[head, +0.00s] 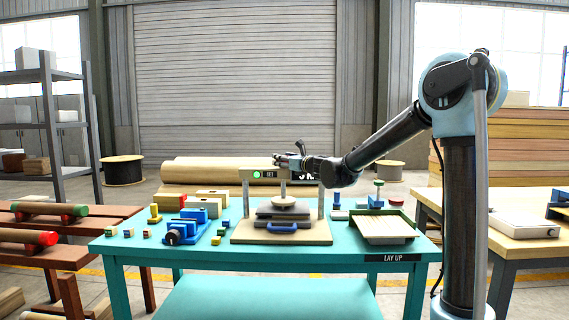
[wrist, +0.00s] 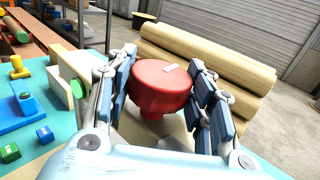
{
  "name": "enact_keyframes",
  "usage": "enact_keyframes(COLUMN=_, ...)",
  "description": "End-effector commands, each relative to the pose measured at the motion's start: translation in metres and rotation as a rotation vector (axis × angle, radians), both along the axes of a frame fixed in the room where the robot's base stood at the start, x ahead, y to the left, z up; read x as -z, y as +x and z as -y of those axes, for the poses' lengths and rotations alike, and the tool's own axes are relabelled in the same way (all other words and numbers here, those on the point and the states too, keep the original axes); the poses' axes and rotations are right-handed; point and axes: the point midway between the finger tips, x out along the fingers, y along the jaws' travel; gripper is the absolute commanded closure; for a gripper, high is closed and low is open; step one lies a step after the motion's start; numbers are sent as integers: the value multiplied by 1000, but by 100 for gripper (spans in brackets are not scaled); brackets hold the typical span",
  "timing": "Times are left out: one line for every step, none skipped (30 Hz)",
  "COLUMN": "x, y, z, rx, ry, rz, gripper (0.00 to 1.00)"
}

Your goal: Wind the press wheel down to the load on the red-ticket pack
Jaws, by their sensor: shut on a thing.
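The press (head: 323,205) stands on the teal table, with grey plates (head: 283,212) and a round pale foot (head: 284,202) between its posts. I cannot make out a red ticket there. My gripper (head: 290,161) is at the top of the press. In the wrist view, my gripper (wrist: 164,70) is shut on the red press wheel (wrist: 158,92), with jointed fingers along both sides; a white mark (wrist: 171,68) shows on its top. The press beam has a lit green lamp (head: 257,175) beside "SET"; a black readout (head: 309,177) is partly covered, showing a "3".
A blue clamp-like tool (head: 182,232) and small blocks lie left of the press. Brown paper rolls (head: 225,170) lie behind the table.

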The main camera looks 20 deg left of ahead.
Motion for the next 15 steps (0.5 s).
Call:
enact_keyframes(x=0, y=0, z=-1, rx=38, ry=-1, rz=0, gripper=76)
enact_keyframes(x=0, y=-1, z=-1, rx=61, ry=-1, rz=0, gripper=76)
enact_keyframes(x=0, y=-1, z=-2, rx=92, ry=-1, rz=-2, gripper=76)
enact_keyframes(x=0, y=-1, z=-2, rx=115, ry=-2, rz=-3, gripper=76)
enact_keyframes(x=0, y=-1, z=-2, rx=137, ry=-3, rz=-2, gripper=76)
enact_keyframes(x=0, y=-1, z=-2, rx=169, ry=-5, rz=-5, gripper=76)
enact_keyframes(x=0, y=-1, z=-2, rx=190, ry=-7, rz=-6, gripper=76)
enact_keyframes(x=-1, y=-1, z=-2, rx=212, ry=-5, rz=-5, gripper=76)
enact_keyframes(x=-1, y=-1, z=-2, rx=239, ry=-1, rz=0, gripper=76)
enact_keyframes(x=-2, y=-1, z=-2, rx=259, ry=2, rz=1, gripper=76)
enact_keyframes(x=-2, y=-1, z=-2, rx=279, ry=3, rz=1, gripper=76)
enact_keyframes(x=-2, y=0, z=-2, rx=304, ry=1, rz=3, gripper=76)
enact_keyframes(x=-1, y=0, z=-2, rx=322, ry=1, rz=3, gripper=76)
enact_keyframes(x=-1, y=0, z=-2, rx=339, ry=2, rz=2, gripper=76)
enact_keyframes(x=-1, y=0, z=-2, rx=360, ry=2, rz=1, gripper=76)
